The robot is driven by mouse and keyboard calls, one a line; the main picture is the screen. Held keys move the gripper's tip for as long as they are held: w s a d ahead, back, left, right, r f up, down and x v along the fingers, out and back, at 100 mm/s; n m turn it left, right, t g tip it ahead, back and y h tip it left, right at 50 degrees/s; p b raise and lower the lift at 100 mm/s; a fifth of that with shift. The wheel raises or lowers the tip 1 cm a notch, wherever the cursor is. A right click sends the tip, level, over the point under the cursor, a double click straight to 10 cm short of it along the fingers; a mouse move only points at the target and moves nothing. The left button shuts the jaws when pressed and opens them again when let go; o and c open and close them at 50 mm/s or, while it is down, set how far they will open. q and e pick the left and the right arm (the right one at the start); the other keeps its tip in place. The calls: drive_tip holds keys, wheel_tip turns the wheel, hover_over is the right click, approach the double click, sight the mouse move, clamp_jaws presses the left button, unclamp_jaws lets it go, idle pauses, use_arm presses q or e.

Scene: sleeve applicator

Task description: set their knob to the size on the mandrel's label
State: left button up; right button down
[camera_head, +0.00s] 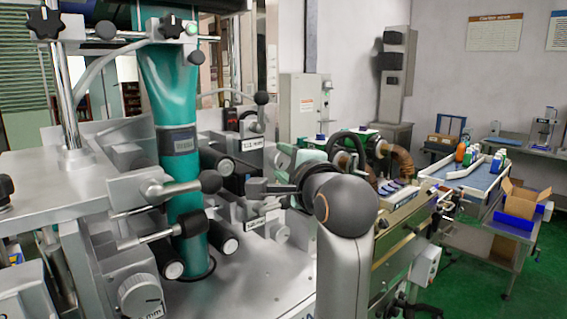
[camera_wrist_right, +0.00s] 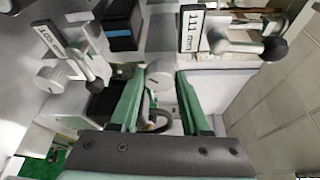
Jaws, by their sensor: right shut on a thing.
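The mandrel stands upright at the left in the head view, wrapped in a teal sleeve (camera_head: 168,95). Its dark label (camera_head: 180,142) is too small to read. My right gripper (camera_wrist_right: 160,78) has its green fingers on either side of a grey round knob (camera_wrist_right: 158,74) and is shut on it. In the head view my right arm and gripper body cover that knob. A plate reading 111 mm (camera_wrist_right: 192,31) and one that seems to read 105 mm (camera_wrist_right: 48,38) flank it in the wrist view. My left gripper is not in view.
A lever with a black ball end (camera_wrist_right: 273,48) sits close to the right finger. Another silver knob (camera_wrist_right: 50,80) is at the left. A silver dial (camera_head: 141,296) is at the front left. A side table (camera_head: 470,178) with bottles stands at the right.

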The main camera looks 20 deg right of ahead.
drive_tip(key=shift+f+n+t, duration=0.1)
drive_tip(key=shift+n+t, duration=0.4)
drive_tip(key=shift+n, duration=0.5)
drive_tip(key=shift+c, duration=1.9)
unclamp_jaws()
drive_tip(key=shift+s, duration=0.1)
drive_tip(key=s+b, duration=0.3)
drive_tip(key=s, duration=0.9)
drive_tip(key=shift+s+a, duration=0.2)
drive_tip(key=shift+a, duration=0.1)
drive_tip(key=shift+f, duration=0.1)
